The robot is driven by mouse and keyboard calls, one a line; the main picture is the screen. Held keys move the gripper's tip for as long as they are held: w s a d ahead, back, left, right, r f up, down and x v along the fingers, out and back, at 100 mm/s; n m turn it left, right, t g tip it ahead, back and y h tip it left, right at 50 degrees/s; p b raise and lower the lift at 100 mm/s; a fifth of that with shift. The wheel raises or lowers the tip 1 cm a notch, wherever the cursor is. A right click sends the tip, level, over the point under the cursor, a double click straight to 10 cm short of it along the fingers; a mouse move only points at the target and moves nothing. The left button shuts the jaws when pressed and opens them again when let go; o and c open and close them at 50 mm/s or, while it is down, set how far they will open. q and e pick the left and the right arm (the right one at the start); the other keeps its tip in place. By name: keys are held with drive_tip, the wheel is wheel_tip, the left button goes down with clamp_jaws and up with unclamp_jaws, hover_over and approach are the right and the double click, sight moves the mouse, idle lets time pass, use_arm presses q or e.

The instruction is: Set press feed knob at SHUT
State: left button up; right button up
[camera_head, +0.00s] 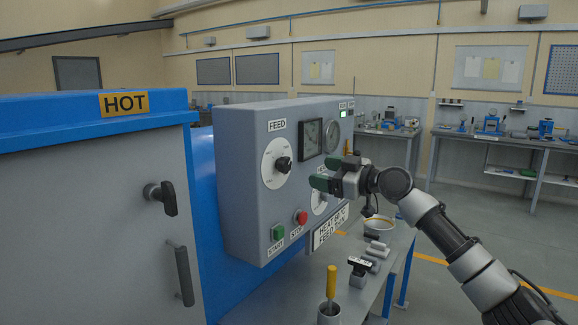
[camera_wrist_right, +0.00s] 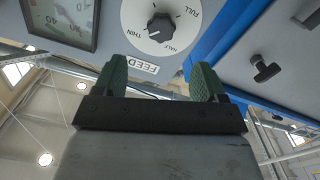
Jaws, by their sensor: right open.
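The press feed knob (camera_head: 284,164) is a black round knob on a white dial (camera_head: 269,172) below the FEED label, on the grey control panel (camera_head: 240,200). In the right wrist view the knob (camera_wrist_right: 160,27) shows upside down, with THIN, HALF and FULL readable. Its white mark seems to lie toward the THIN and HALF side; I cannot read SHUT. My right gripper (camera_head: 323,174) has green fingers, is open and empty, and stands in front of the panel, right of the knob and apart from it. It also shows in the right wrist view (camera_wrist_right: 158,65). My left gripper is out of view.
Gauges (camera_head: 310,138), a green START button (camera_head: 278,232) and a red STOP button (camera_head: 300,217) share the panel. A second dial is partly behind my gripper. A bench (camera_head: 345,305) below holds a yellow-handled tool (camera_head: 331,283). A blue-topped HOT cabinet (camera_head: 90,200) stands left.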

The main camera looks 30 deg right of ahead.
sight(288, 166)
drive_tip(key=p+x, duration=0.4)
drive_tip(key=x, duration=0.5)
drive_tip(key=shift+a+r, duration=0.1)
drive_tip(key=shift+w+a, duration=0.25)
drive_tip(key=shift+w, duration=0.45)
drive_tip(key=shift+c, duration=0.3)
drive_tip(key=c, duration=0.9)
drive_tip(key=shift+o, duration=0.2)
